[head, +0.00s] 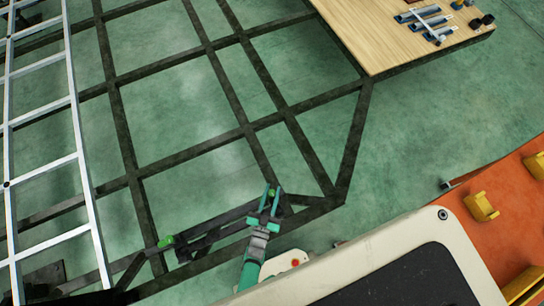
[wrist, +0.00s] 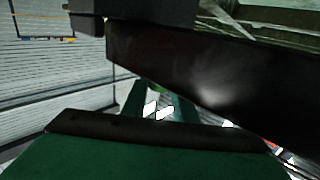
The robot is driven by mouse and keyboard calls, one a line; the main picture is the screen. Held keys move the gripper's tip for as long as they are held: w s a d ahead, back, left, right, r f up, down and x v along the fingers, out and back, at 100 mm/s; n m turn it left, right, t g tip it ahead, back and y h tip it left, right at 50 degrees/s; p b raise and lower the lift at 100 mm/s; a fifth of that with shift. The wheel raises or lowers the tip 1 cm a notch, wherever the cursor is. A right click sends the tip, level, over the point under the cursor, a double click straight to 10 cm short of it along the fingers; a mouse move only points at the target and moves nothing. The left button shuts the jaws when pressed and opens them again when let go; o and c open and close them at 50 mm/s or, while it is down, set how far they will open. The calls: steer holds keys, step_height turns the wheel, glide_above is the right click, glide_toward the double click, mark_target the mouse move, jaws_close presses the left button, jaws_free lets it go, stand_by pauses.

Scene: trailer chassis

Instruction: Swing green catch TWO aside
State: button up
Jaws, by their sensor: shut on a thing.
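My gripper (head: 271,193) is at the near corner of the dark chassis frame (head: 243,131), its fingers shut on a small green catch (head: 272,194). A second green catch (head: 166,241) sits farther left on the near dark bar, apart from my gripper. No numbers are readable on either catch. In the wrist view my gripper's fingers (wrist: 160,106) reach under a large dark beam (wrist: 205,75). The held catch is mostly hidden there by the fingers and beam.
A silver ladder (head: 75,120) lies along the left. A wooden board (head: 385,40) with several tools is at the upper right. An orange surface with yellow blocks (head: 481,207) is at the right. Green floor shows through the frame's openings.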

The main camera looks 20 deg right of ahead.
steer(key=shift+m+g+h, duration=0.6)
steer(key=shift+h, duration=0.2)
steer(key=o, duration=1)
steer(key=shift+o, duration=0.2)
steer(key=v, duration=1)
steer(key=shift+s+a, duration=0.2)
steer(key=shift+s, duration=0.1)
steer(key=shift+r, duration=0.15)
